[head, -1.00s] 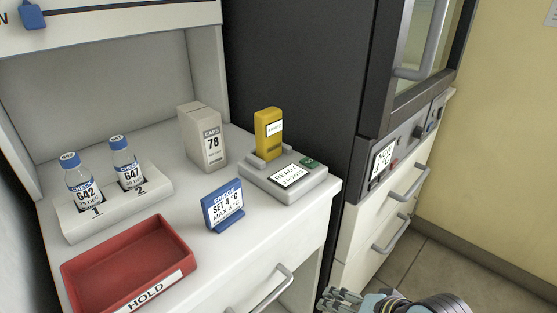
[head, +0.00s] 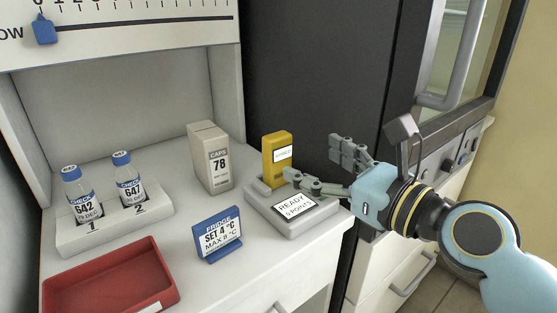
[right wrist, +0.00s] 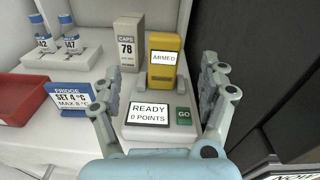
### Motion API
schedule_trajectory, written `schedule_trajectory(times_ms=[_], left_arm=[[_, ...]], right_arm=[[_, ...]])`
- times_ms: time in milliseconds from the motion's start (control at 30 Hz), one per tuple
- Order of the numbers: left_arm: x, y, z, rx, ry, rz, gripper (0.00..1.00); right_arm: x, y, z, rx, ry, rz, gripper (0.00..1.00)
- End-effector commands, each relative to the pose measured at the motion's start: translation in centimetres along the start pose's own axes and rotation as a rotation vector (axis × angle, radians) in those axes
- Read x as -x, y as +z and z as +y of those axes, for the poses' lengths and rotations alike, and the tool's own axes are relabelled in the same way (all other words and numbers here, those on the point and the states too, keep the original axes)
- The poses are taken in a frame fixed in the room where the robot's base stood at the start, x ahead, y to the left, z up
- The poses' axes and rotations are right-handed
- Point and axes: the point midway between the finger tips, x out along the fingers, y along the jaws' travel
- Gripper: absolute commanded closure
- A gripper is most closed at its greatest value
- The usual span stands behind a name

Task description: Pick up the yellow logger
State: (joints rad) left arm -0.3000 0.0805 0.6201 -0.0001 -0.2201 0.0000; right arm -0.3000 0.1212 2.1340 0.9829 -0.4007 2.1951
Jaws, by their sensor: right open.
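The yellow logger (head: 276,158) stands upright in a grey dock (head: 264,207) on the white counter. In the right wrist view the logger (right wrist: 164,72) has a small screen reading ARMED, and the dock (right wrist: 135,124) shows READY 0 POINTS beside a green GO button (right wrist: 183,116). My right gripper (head: 318,166) is open and empty, just right of and nearer than the logger, with one finger over the dock. In the right wrist view the fingers (right wrist: 160,88) stand apart on either side of the dock, with the logger beyond them. My left gripper is not in view.
A caps box (head: 211,158) stands left of the logger. A blue fridge sign (head: 218,237) stands in front. Two bottles sit in a white rack (head: 130,218), with a red tray (head: 110,275) nearer. A dark cabinet (head: 310,100) rises behind and to the right.

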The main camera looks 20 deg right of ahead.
Motion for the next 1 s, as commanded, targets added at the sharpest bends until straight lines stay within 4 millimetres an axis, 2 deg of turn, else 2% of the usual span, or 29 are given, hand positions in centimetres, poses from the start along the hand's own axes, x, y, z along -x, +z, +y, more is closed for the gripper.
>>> schedule_trajectory(times_ms=[167, 300, 567, 800, 1000], left_arm=[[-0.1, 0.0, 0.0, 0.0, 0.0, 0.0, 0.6], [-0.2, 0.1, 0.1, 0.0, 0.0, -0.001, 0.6], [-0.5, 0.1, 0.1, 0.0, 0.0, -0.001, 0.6], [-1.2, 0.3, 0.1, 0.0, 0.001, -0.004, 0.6], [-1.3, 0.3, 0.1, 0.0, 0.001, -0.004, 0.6]], right_arm=[[-1.6, 0.7, -0.8, -0.119, -0.027, -0.039, 0.23], [-4.0, 0.8, -0.8, -0.118, -0.025, -0.039, 0.23], [-6.5, 0.7, -0.8, -0.115, -0.024, -0.037, 0.23], [-10.2, 0.4, -1.0, -0.114, -0.024, -0.036, 0.23], [-11.1, 0.4, -1.0, -0.113, -0.025, -0.033, 0.23]])
